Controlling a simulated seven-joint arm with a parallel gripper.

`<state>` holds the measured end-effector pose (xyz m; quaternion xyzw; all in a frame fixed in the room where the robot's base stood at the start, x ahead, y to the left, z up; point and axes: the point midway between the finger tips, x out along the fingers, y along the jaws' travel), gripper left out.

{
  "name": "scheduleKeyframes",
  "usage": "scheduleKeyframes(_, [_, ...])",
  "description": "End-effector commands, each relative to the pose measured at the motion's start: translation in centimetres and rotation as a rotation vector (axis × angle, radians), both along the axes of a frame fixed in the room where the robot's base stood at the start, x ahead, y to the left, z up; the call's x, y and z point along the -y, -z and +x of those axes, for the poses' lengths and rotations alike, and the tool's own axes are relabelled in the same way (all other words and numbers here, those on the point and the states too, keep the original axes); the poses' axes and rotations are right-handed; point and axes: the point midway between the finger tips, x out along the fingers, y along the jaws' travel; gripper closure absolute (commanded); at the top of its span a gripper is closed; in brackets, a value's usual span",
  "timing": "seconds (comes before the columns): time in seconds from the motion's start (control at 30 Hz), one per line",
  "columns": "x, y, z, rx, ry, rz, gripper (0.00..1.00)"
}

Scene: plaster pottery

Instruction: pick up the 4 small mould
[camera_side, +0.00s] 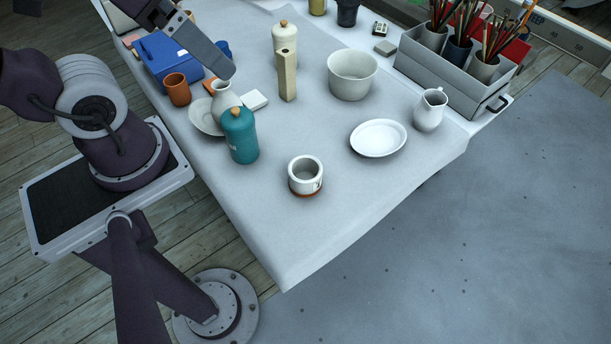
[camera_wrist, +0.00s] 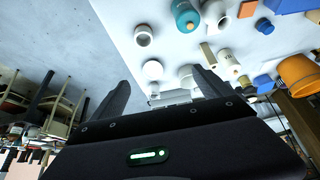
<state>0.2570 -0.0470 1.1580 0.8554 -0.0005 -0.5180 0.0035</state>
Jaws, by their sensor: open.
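A small round white pot-shaped mould (camera_side: 306,175) with a hollow top and a reddish-brown base band stands upright near the front of the table. A dark mark shows on its side, but I cannot read it as a number. In the wrist view the small mould (camera_wrist: 143,36) is seen at the upper middle, beyond my fingers. My gripper (camera_wrist: 163,90) is open, with nothing between its fingers. In the side view it hangs high over the back left of the table, well apart from the mould, and its tips are partly cut from clear view.
A teal bottle (camera_side: 240,136) stands left of the mould. A white oval plate (camera_side: 379,138) and jug (camera_side: 430,110) are at right, and a large bowl (camera_side: 352,76) behind. A tall beige block (camera_side: 287,75) stands mid-table. Table around the mould's front is clear.

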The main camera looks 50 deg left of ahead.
Motion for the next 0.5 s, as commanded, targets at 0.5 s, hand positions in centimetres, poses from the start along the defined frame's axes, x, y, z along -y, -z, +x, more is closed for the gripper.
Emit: scheduleKeyframes(0.5, [5.7,14.3,10.3,-1.005,-0.588,-0.778,0.11])
